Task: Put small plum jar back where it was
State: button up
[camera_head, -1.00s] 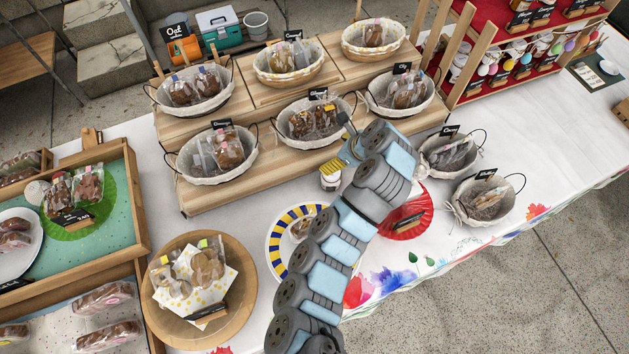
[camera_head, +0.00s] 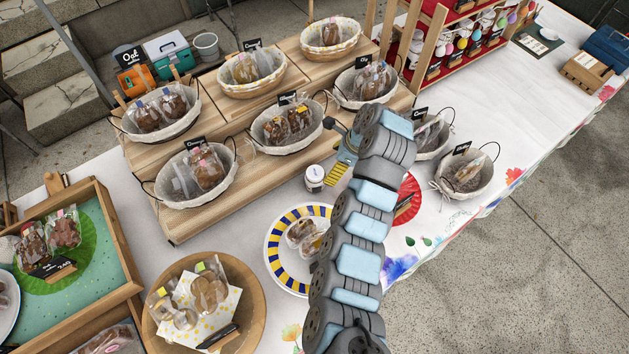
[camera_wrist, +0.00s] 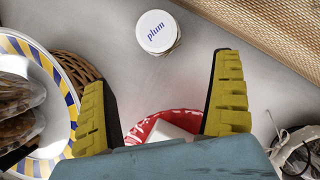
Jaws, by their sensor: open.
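The small plum jar (camera_head: 314,178) stands upright on the white tablecloth, between the wooden stepped stand and the striped plate. In the wrist view its white lid, lettered "plum" (camera_wrist: 156,32), is at the top centre, beyond my fingertips and apart from them. My gripper (camera_head: 343,166) is just right of the jar in the head view. In the wrist view my gripper (camera_wrist: 162,88) is open, its yellow fingers wide apart with nothing held between them. The lid hides most of the jar's body there. A red shelf (camera_head: 437,40) with small jars stands at the back right.
The blue-and-yellow striped plate (camera_head: 277,264) with wrapped bakes lies left of my arm. The wooden stepped stand (camera_head: 250,170) with several baskets is behind the jar. Clear tablecloth (camera_head: 500,90) lies before the shelf.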

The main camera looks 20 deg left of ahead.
aim_at(323, 175)
jog(key=x, duration=0.7)
jog(key=shift+a+f+b, duration=0.1)
jog(key=shift+b, duration=0.25)
jog(key=shift+a+b+x, duration=0.2)
jog(key=shift+b+x, duration=0.4)
jog(key=shift+x, duration=2.55)
jog(key=c, duration=1.3)
